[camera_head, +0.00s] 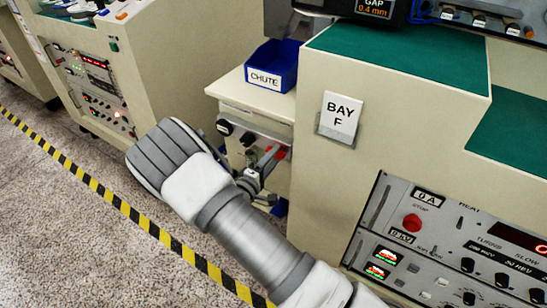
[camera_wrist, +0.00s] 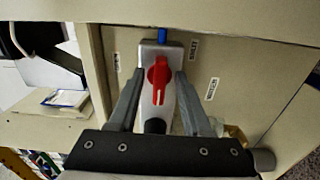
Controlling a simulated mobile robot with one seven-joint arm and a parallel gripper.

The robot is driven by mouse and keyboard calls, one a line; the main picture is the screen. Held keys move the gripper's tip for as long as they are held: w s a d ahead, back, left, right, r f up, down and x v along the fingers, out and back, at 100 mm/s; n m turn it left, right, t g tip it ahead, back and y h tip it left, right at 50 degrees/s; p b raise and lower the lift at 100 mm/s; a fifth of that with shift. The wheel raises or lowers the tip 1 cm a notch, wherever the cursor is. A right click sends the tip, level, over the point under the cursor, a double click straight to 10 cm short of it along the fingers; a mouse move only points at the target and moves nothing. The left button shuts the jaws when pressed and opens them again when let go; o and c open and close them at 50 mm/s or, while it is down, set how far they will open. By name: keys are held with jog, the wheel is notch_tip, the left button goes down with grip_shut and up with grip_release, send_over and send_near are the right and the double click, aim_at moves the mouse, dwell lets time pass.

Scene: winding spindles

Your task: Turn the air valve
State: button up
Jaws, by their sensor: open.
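The air valve's red handle (camera_wrist: 158,82) shows in the wrist view on a grey metal body, with a blue fitting above it. A little red of the valve (camera_head: 281,153) shows in the head view, on the front of the small beige cabinet. My gripper (camera_wrist: 160,92) is open, with one finger on each side of the red handle. Gaps show between the handle and both fingers in the wrist view. In the head view my gripper (camera_head: 262,166) is at the cabinet front and hides part of the valve.
A blue CHUTE bin (camera_head: 272,66) stands on the cabinet top. A beige machine with a BAY F sign (camera_head: 340,117) is close on the right. Another machine (camera_head: 100,85) stands at left. Yellow-black floor tape (camera_head: 100,189) crosses the open speckled floor.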

jog(key=p+v, duration=0.3)
jog(key=v, duration=1.4)
jog(key=shift+a, duration=0.15)
jog(key=shift+s, duration=0.15)
jog(key=s+d+r+m+g+y, duration=0.2)
jog(key=s+d+r+m+g, duration=0.4)
jog(key=d+r, duration=0.45)
jog(key=s+d+r+m+g+y, duration=0.3)
jog(key=s+d+r+m+g, duration=0.1)
jog(key=d+r+g, duration=0.55)
jog(key=s+d+r+m+t+y, duration=0.1)
jog(key=s+r+t+y, duration=0.45)
jog(key=r, duration=0.35)
notch_tip(320, 180, up, 19)
jog(key=p, duration=1.9)
jog(key=shift+s+t+h+p, duration=0.3)
jog(key=shift+s+h+p, duration=0.05)
jog(key=shift+s, duration=0.1)
